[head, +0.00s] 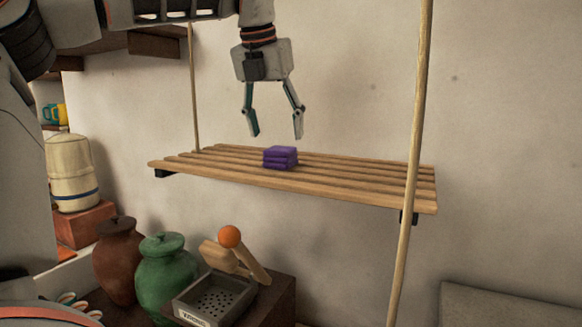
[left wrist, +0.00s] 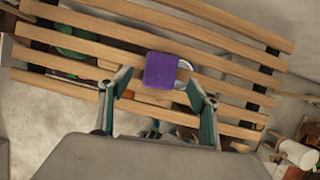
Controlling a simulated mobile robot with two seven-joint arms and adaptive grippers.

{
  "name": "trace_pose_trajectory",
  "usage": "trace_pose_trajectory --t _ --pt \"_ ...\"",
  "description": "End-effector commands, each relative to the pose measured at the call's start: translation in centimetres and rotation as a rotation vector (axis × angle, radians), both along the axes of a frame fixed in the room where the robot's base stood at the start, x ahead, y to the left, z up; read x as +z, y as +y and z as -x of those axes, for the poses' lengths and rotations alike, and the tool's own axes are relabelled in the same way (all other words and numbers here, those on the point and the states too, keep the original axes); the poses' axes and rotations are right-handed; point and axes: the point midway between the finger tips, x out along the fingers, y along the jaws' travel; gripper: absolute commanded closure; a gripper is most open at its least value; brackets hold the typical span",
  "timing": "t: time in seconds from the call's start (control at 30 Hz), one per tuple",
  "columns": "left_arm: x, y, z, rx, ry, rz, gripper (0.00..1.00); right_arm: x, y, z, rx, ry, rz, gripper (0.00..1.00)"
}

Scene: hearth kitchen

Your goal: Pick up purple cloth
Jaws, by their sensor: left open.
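The purple cloth (head: 280,158) is a small folded stack lying on the slatted wooden shelf (head: 365,184), near its middle. My left gripper (head: 275,136) hangs above the cloth in the head view, pointing down, with its two fingers apart and nothing between them. In the left wrist view the cloth (left wrist: 161,70) shows just ahead of and between the fingertips of the left gripper (left wrist: 160,87), over the slats. A pale curved shape shows at the cloth's right side there; I cannot tell what it is. My right gripper is not in view.
Two poles or ropes, a near one (head: 409,190) and a far one (head: 193,90), flank the shelf. Below stand a brown jar (head: 117,262), a green jar (head: 165,275) and a grey perforated tray (head: 215,298). An orange ball (head: 229,237) sits by wooden pieces. The shelf's right part is bare.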

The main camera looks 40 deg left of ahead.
Motion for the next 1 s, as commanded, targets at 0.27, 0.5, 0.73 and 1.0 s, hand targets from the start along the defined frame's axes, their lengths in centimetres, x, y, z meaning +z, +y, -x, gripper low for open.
trace_pose_trajectory --t 0.27,0.5,0.73,1.0 --pt "-2.1 0.4 -1.0 -0.002 -0.002 0.001 0.38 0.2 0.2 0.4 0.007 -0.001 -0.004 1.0" --pt "-4.5 1.0 -3.0 -0.001 0.003 0.003 0.38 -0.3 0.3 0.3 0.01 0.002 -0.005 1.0" --pt "-6.2 1.2 -3.7 -0.001 -0.002 0.001 0.38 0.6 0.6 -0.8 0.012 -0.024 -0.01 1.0" --pt "-6.1 1.2 -3.7 -0.001 -0.003 0.001 0.63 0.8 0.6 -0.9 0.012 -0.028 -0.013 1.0"
